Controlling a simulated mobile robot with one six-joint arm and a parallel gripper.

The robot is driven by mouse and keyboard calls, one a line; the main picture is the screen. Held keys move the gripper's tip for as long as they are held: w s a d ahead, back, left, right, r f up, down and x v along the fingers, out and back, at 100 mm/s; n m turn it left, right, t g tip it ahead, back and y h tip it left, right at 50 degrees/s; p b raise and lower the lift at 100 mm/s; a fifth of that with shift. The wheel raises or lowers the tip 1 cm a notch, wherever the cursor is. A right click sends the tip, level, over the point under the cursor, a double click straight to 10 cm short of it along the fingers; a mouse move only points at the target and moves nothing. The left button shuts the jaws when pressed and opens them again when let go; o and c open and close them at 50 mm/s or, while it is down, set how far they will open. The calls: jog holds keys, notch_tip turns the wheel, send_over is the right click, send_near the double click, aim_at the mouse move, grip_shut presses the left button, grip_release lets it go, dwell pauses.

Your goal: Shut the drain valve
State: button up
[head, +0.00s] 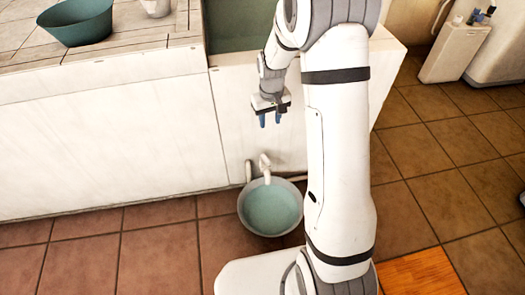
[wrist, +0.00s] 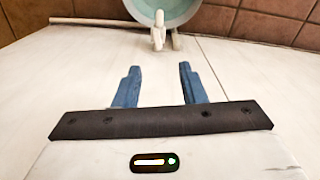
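The drain valve (head: 265,165) is a small white fitting low on the white basin wall, just above a teal basin (head: 270,208) on the floor. In the wrist view the valve (wrist: 159,30) shows ahead of my fingers, in front of the basin (wrist: 165,8). My gripper (head: 270,119) is above the valve, close to the wall, pointing down. Its blue fingers (wrist: 156,84) are apart with nothing between them. The gripper does not touch the valve. I cannot tell whether the valve is open or shut.
A white pipe (wrist: 90,21) runs along the wall foot beside the valve. A teal bowl (head: 77,22) and a white cup (head: 156,7) stand on the tiled counter (head: 120,40). A white bin-like container (head: 455,50) stands at the back right. The brown tiled floor at right is mostly clear.

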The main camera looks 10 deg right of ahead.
jog(key=n+b, duration=0.1)
jog(key=b, duration=0.2)
send_over(265, 158)
jog(key=shift+g, duration=0.3)
notch_tip(265, 158, down, 21)
jog(key=shift+s+d+r, duration=0.1)
jog(key=shift+r, duration=0.1)
notch_tip(265, 158, down, 8)
jog(key=b, duration=0.3)
jog(key=shift+f, duration=0.15)
jog(key=shift+c, duration=0.4)
grip_shut()
